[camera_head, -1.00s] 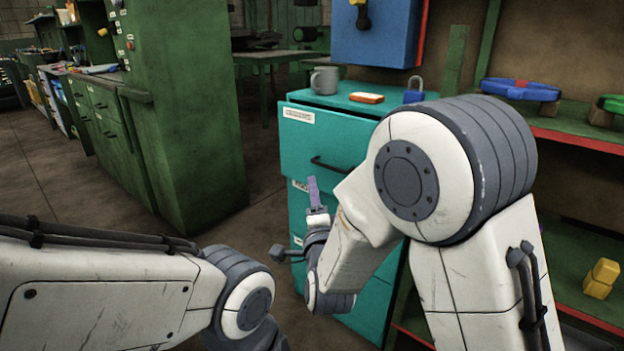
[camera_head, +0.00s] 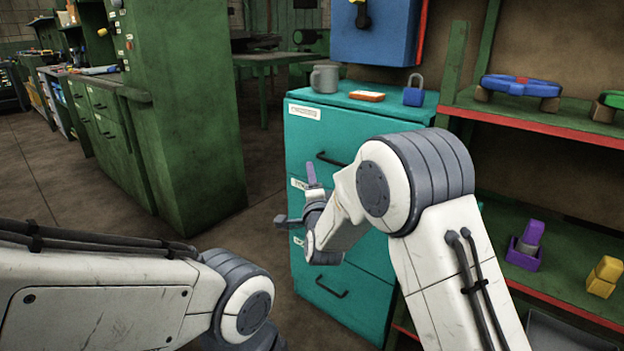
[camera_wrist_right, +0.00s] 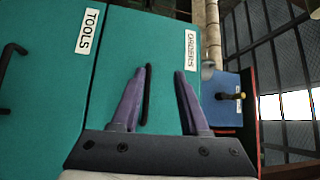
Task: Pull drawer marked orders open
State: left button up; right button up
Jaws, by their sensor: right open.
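The drawer marked ORDERS (camera_wrist_right: 168,100) is the top one of a teal cabinet. It also shows in the head view (camera_head: 350,135), where its label is too small to read. Its front looks flush with the drawers below. Its dark bar handle (camera_head: 331,159) also shows in the wrist view (camera_wrist_right: 147,95), between the purple fingers and nearer the left one. My right gripper (camera_wrist_right: 161,74) is open in front of this drawer; in the head view its purple fingertip (camera_head: 312,174) is just below the handle. I cannot tell whether it touches. My left gripper is out of view.
The TOOLS drawer (camera_wrist_right: 50,70) is below, and a bottom drawer handle (camera_head: 331,288) shows lower. Green shelves (camera_head: 560,240) are at right. Open floor (camera_head: 250,225) lies left.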

jog(key=shift+c, duration=0.3)
grip_shut()
dwell(1.1)
jog(key=shift+o, duration=0.3)
grip_release()
jog(key=s+f+p, duration=0.1)
jog(key=s, duration=0.9)
jog(key=shift+s+d+f, duration=0.15)
jog(key=shift+d, duration=0.3)
